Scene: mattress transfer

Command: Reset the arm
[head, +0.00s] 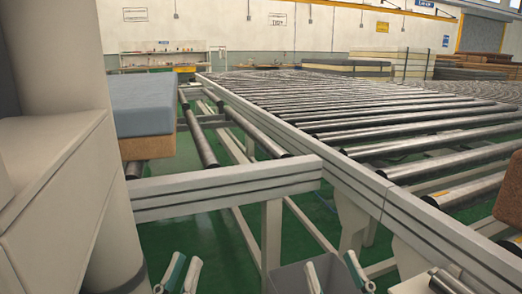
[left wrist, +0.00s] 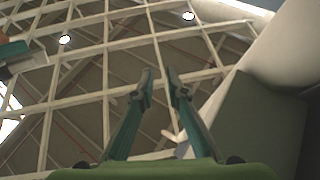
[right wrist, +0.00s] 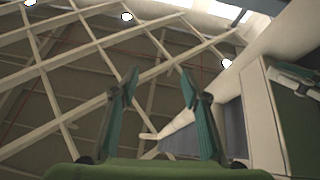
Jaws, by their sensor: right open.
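My left gripper (head: 178,274) shows at the bottom of the head view, left of centre. Its green-and-white fingers point up, and in the left wrist view (left wrist: 160,80) they stand a small gap apart with nothing between them. My right gripper (head: 335,274) is at the bottom, right of centre. In the right wrist view (right wrist: 160,83) its fingers are wider apart and empty. Both wrist views look up at the roof beams. The arms are mostly hidden below the head view.
A long roller conveyor (head: 330,165) with a pale frame fills the right side. A blue-grey mattress (head: 142,104) lies on a brown one at left. A brown block (head: 509,204) is at the right edge. A grey bin (head: 290,279) stands near my right gripper. Green floor shows between the frames.

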